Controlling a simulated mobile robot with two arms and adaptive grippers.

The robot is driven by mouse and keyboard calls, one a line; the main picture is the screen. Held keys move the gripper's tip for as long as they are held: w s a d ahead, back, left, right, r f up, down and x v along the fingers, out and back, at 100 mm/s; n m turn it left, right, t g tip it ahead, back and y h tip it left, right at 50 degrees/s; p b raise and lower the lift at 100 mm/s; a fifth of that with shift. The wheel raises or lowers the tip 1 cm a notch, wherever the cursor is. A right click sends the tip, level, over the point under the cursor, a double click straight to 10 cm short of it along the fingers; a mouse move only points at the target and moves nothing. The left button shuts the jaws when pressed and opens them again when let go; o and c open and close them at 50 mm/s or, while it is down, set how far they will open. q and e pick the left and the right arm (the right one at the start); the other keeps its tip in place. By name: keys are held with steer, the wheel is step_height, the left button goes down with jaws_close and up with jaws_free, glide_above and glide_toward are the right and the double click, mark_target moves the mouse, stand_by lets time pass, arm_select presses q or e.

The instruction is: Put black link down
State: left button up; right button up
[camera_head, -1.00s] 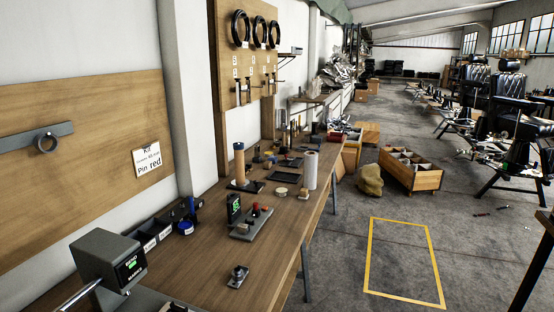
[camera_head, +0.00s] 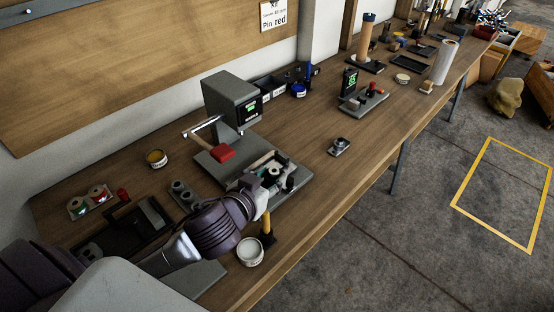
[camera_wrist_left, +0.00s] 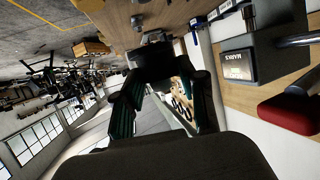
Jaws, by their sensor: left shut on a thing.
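My left gripper (camera_head: 270,182) is over the base of the grey press (camera_head: 234,100) on the workbench. In the left wrist view the gripper (camera_wrist_left: 156,70) has its two dark fingers closed in on a small dark piece (camera_wrist_left: 151,52), which I take to be the black link. The fingers partly hide it, and its exact outline is unclear. In the head view I cannot separate the link from the dark fingers, nor tell whether it touches the press base. My right gripper is not in view.
The press has a red-tipped lever (camera_head: 222,153). A white round tin (camera_head: 250,251) and a yellow-handled tool (camera_head: 267,229) stand close to my left gripper. A small metal part (camera_head: 339,147) lies right of the press. Bare bench (camera_head: 310,120) lies around that part.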

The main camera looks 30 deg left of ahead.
arm_select(q)
steer(key=s+a+f+m+h, duration=0.1)
steer(key=s+a+f+h, duration=0.1)
steer(key=a+f, duration=0.2)
steer(key=s+a+f+m+h, duration=0.2)
steer(key=a+f, duration=0.3)
steer(key=a, duration=0.5)
steer(key=shift+a+m+g, duration=0.2)
steer(key=shift+m+g, duration=0.1)
steer(key=shift+g, duration=0.1)
